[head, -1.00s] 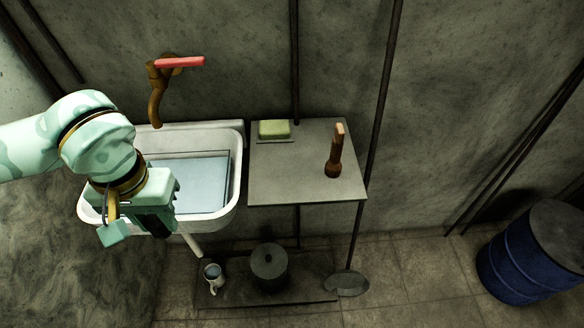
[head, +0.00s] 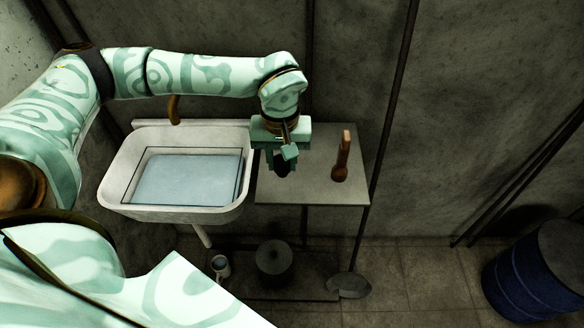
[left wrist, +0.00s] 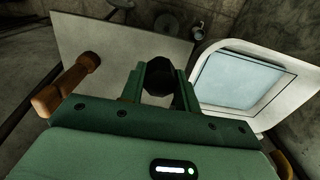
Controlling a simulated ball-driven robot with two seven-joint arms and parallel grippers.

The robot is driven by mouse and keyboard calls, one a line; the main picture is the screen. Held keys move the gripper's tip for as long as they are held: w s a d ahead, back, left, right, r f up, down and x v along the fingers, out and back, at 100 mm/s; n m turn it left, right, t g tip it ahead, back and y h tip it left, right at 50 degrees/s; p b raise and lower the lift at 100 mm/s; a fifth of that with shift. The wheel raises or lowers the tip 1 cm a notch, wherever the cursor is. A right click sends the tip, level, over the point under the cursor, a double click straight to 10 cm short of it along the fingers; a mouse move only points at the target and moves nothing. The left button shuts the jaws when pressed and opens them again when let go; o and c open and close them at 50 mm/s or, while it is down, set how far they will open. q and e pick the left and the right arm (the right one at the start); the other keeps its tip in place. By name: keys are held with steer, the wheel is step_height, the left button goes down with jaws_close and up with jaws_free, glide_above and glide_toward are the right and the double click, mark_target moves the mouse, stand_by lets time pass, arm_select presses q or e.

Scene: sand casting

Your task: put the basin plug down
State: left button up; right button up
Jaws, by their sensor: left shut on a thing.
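My left gripper (head: 282,160) is over the left part of the small grey table (head: 310,190), just right of the basin (head: 222,212). It points down and is shut on the basin plug (left wrist: 158,77), a dark, roundish piece between the two green fingers (left wrist: 160,84) in the left wrist view. In the head view the plug is hard to tell from the dark fingers. I cannot tell whether it touches the tabletop. The white basin holds bluish water (head: 188,180). My right gripper is not in view.
A mug (head: 220,266) and a dark round pot (head: 274,260) are below. A blue barrel (head: 535,270) stands far right. The table's front and middle look clear.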

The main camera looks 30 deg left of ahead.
arm_select(q)
steer(key=w+f, duration=0.1)
steer(key=w+a+f+b, duration=0.1)
steer(key=f, duration=0.1)
steer(key=w+f, duration=0.1)
steer(key=f, duration=0.1)
steer(key=shift+w+a, duration=0.3)
steer(key=shift+a, duration=0.05)
steer(key=shift+w+a+f+b, duration=0.2)
steer(key=shift+w+f+b, duration=0.1)
steer(key=shift+b, duration=0.1)
steer(key=f, duration=0.1)
steer(key=f+b, duration=0.1)
steer(key=f, duration=0.1)
steer(key=shift+w+a+f, duration=0.15)
steer(key=shift+w+f, duration=0.1)
steer(key=shift+f, duration=0.1)
steer(key=shift+r, duration=0.1)
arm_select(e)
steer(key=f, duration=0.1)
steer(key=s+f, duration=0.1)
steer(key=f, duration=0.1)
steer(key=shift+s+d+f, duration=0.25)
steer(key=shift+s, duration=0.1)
arm_select(q)
steer(key=o, duration=1)
